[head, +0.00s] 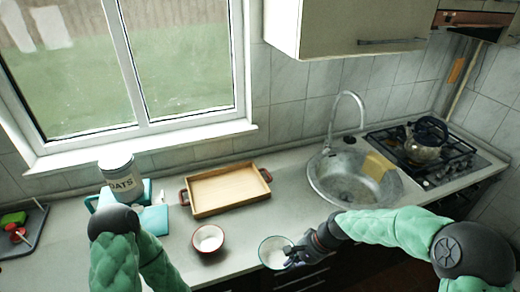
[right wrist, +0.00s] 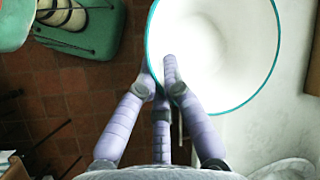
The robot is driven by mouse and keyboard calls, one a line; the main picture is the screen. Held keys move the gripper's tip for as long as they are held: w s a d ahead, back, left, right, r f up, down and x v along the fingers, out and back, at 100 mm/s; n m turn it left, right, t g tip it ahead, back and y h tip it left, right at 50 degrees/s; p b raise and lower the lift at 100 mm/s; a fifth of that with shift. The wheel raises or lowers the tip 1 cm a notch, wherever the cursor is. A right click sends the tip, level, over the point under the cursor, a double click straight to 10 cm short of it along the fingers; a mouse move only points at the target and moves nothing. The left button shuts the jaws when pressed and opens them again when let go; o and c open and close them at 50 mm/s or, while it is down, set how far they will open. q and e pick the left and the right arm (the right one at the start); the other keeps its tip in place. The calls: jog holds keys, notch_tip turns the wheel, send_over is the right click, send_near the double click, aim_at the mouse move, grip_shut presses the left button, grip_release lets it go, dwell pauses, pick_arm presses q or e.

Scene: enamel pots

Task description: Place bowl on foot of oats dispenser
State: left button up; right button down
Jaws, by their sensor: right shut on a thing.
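The oats dispenser, a white canister lettered OATS (head: 122,180), stands at the left of the counter below the window. A flat teal part (head: 155,219) extends in front of it and looks like its foot; my left arm partly covers that area. A white bowl with a green rim (head: 272,256) is at the counter's front edge. My right gripper (head: 298,256) is shut on its right side. In the right wrist view, the fingers (right wrist: 163,82) pinch the bowl's teal-green rim (right wrist: 232,55). I cannot tell whether the bowl touches the counter. My left gripper is out of view.
A red-rimmed bowl (head: 208,240) stands between the held bowl and the dispenser. A wooden tray (head: 226,190) lies behind it. The sink (head: 350,182) and a stove with a kettle (head: 425,140) are to the right. A dark tray (head: 22,232) is far left.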

jog(key=w+d+f+n+g+h+b, duration=0.1)
jog(key=d+f+n+g+b, duration=0.2)
jog(key=d+f+n, duration=0.3)
jog(key=shift+w+d+f+n+b, duration=0.2)
jog(key=shift+d+f+n+b, duration=0.2)
jog(key=shift+d+f+b, duration=0.65)
jog(key=shift+r, duration=0.15)
